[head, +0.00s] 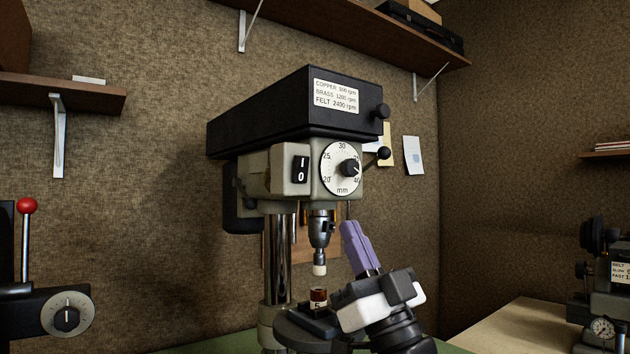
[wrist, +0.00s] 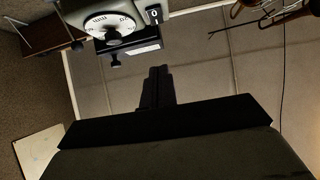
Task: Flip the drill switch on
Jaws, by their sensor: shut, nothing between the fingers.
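The drill switch (head: 300,170) is a black rocker marked I and 0 on the front of the grey drill press head (head: 270,172), left of the round depth dial (head: 341,168). The switch also shows in the wrist view (wrist: 154,15), near the top edge. My gripper (head: 351,228) has purple fingers, shut and empty. In the head view it is below and to the right of the switch, apart from the drill, pointing up. Its dark fingers show in the wrist view (wrist: 157,72). Which way the rocker is pressed is too small to tell.
A black knob (head: 383,153) sticks out right of the dial. A red-knobbed lever (head: 26,206) stands at left. Shelves (head: 340,30) are above.

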